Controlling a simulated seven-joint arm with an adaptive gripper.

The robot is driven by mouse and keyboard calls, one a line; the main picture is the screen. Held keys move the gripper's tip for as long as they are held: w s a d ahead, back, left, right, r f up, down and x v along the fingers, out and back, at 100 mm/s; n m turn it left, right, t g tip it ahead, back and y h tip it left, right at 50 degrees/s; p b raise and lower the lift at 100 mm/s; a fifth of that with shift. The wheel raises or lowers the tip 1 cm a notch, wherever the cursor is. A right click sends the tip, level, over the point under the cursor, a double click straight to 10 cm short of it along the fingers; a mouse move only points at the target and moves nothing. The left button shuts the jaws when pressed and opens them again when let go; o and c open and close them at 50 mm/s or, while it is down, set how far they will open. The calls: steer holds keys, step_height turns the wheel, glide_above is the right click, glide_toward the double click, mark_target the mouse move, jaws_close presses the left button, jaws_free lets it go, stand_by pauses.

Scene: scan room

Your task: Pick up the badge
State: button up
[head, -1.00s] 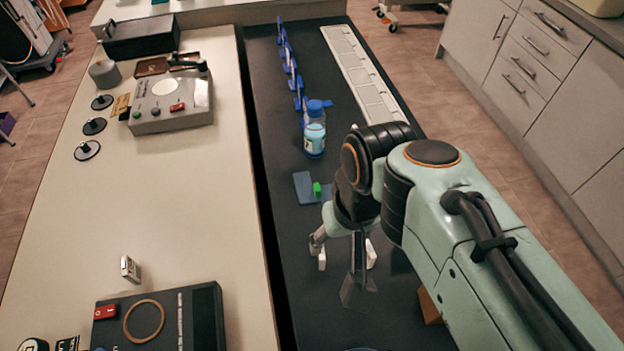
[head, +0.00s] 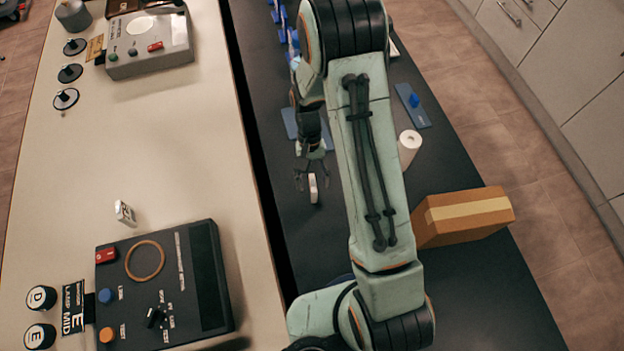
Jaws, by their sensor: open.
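No thing in view is plainly marked as the badge. A small white upright piece (head: 125,213) with dark and red marks stands on the pale bench, above the dark control box; I cannot tell whether it is the badge. My gripper (head: 312,183) is open over the dark counter, right of the gap between the surfaces. A small white piece (head: 313,189) shows between its fingers; whether it is a finger pad or a separate object is unclear. My arm hides part of the counter.
A dark control box (head: 208,280) lies at the front of the pale bench (head: 175,140). A grey device (head: 150,60) stands farther back. On the dark counter (head: 455,160) are a taped cardboard box (head: 465,215), a white roll (head: 409,143) and a blue plate (head: 421,118) with a knob.

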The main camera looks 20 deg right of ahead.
mark_target(314, 203)
steer(key=shift+x, duration=1.75)
jaws_close()
